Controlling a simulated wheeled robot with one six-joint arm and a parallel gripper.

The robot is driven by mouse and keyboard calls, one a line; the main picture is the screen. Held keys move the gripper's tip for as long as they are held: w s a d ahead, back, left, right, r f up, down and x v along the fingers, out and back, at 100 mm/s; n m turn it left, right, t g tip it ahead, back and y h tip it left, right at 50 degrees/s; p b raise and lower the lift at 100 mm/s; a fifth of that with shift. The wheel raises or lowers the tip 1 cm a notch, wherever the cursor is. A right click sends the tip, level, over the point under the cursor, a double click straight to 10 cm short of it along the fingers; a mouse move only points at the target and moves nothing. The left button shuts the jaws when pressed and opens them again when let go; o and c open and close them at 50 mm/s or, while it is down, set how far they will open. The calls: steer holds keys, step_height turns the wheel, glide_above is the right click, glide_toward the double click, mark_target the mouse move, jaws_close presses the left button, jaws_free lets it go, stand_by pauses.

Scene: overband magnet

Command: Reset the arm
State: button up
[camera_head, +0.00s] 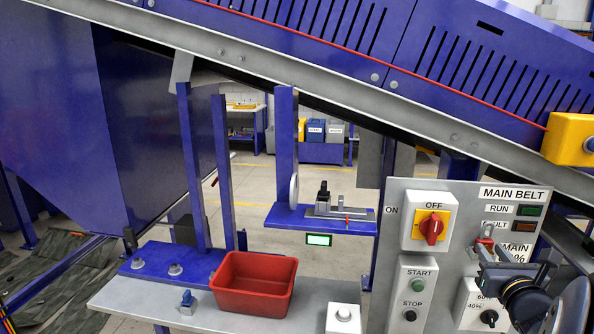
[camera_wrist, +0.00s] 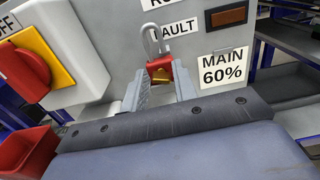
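The padlock has a grey shackle and is at the panel, by the FAULT label; what the shackle hangs on is unclear. In the head view my arm comes in at the lower right, and my gripper (camera_head: 488,254) is just below the padlock (camera_head: 487,233), in front of the control panel (camera_head: 466,203). The fingertips are small and partly hidden there.
The panel carries a red rotary switch (camera_head: 432,227) at OFF and a START/STOP box (camera_head: 414,292). A red bin (camera_head: 254,284) stands on the grey bench (camera_head: 140,299). The blue sloping conveyor (camera_head: 300,40) crosses above. A blue shelf (camera_head: 290,214) holds a small device.

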steer(key=b+v, duration=0.1)
steer(key=v, duration=0.4)
steer(key=shift+s, duration=0.1)
stand_by(0.3)
